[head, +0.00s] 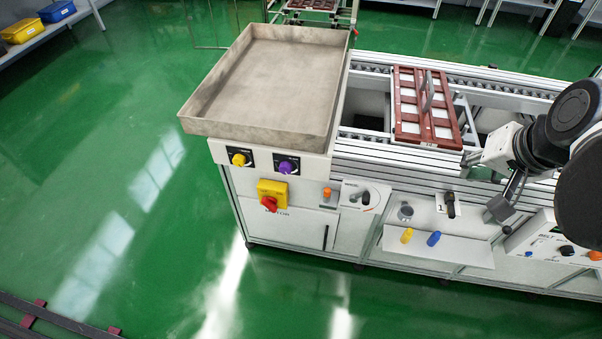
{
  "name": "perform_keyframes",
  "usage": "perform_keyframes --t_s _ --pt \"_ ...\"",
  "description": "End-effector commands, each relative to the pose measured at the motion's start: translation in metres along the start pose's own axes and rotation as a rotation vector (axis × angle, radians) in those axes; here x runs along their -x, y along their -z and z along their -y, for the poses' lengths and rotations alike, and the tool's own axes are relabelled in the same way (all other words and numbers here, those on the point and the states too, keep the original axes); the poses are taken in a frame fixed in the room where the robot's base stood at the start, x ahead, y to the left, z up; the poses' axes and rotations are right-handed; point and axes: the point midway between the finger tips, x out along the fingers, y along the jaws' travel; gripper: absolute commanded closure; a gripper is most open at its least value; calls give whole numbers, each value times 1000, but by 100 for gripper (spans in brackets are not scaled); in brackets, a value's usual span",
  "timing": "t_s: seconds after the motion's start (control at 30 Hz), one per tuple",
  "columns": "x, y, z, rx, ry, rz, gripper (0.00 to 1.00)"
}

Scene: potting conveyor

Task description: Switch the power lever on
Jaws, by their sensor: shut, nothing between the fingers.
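Several controls sit on the white front of the conveyor machine, and I cannot tell for certain which is the power lever. A black lever (450,205) stands on a small plate marked 1. A red rotary handle (269,203) sits on a yellow switch box (280,190) at the left, above a partly legible label ending in "TOR". A small dark lever (366,197) is on a panel beside an orange knob. My gripper (506,228) hangs at the right, pointing down, shut and empty. It is apart from the black lever, to its right.
A large grey tray (195,118) tops the machine's left end, above yellow (239,159) and purple (287,167) knobs. A red-brown frame (403,120) lies on the conveyor. A white shelf (455,254) holds yellow and blue pegs.

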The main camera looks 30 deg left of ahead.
Motion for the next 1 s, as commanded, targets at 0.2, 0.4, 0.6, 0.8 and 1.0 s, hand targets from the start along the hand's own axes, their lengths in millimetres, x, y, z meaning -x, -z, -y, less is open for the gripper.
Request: perform_keyframes --t_s 0.2,0.4,0.6,0.8,1.0 --pt "-51 8 37 10 61 63 100" --pt "-96 9 72 19 112 122 100" --pt "-145 4 109 31 160 185 100" --pt "-195 -8 146 44 204 252 100" --pt "-247 -27 183 58 244 320 100"
